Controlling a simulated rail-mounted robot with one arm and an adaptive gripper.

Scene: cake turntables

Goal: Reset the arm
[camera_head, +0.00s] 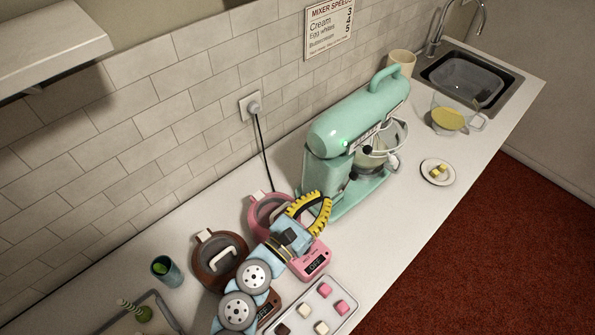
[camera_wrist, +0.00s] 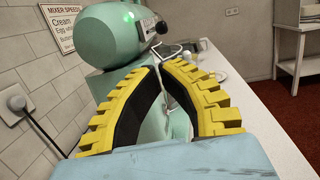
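My gripper (camera_head: 322,197) has yellow ridged fingers with black inner pads. In the head view it hangs above the counter, between the pink device (camera_head: 311,260) and the mint-green stand mixer (camera_head: 345,137). In the wrist view the fingers (camera_wrist: 164,66) bow outward and their tips come close together. Whether the tips touch is not clear. Nothing is visibly held between them. Part of the mixer (camera_wrist: 92,40) fills the view ahead of the fingers, and its green body shows through the gap.
A tray (camera_head: 325,309) of small cubes is at the front edge. A plate (camera_head: 437,180), glass bowl (camera_head: 450,117) and sink (camera_head: 470,79) lie right of the mixer. A tiled wall (camera_head: 150,100) and shelf (camera_head: 50,45) bound the back.

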